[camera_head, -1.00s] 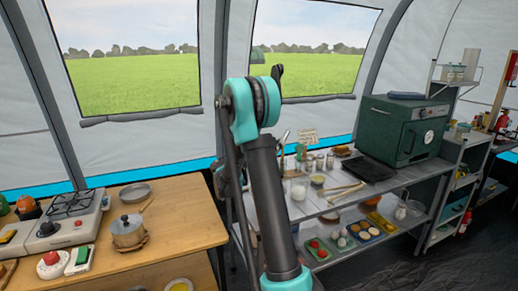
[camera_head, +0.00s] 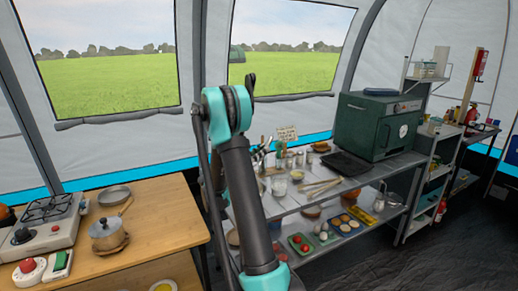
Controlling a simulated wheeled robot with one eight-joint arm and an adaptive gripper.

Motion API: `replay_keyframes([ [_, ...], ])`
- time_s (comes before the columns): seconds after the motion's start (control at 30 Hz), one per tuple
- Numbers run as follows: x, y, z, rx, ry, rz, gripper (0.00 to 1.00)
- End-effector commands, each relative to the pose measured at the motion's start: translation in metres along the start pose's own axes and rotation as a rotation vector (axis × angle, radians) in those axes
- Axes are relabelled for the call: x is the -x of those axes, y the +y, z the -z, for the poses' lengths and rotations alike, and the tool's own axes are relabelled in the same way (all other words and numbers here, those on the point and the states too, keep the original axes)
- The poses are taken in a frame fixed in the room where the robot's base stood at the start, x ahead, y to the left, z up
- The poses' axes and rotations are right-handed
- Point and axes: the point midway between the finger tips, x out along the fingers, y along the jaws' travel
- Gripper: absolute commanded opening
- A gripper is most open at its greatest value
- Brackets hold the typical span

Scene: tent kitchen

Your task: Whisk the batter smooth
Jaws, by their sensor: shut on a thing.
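My arm rises from the bottom centre to a teal elbow and folds down behind itself, and my gripper cannot be made out behind it. A round dish with yellow contents (camera_head: 163,286) shows at the bottom edge, below the wooden counter's top; I cannot tell if it is batter. I cannot make out a whisk for certain. Small jars, a small bowl (camera_head: 297,175) and light-coloured long utensils (camera_head: 320,187) are on the grey shelf unit's top, right of my arm.
A wooden counter (camera_head: 165,222) at left holds a stove (camera_head: 40,225), a lidded pot (camera_head: 107,235) and a pan (camera_head: 114,195). A green oven (camera_head: 378,125) stands on the grey shelf unit (camera_head: 395,165). Trays of food (camera_head: 300,244) lie on its lower shelf. The dark floor at right is clear.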

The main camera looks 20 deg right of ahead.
Motion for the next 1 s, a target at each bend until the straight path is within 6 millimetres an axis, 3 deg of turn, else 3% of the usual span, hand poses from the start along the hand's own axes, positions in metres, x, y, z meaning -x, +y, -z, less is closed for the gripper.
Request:
replay_keyframes([
  [0.13,-0.001,0.001,0.011,0.0,0.0,0.0,0.0],
  [1.0,0.044,0.001,0.054,-0.001,0.0,-0.001,0.0],
])
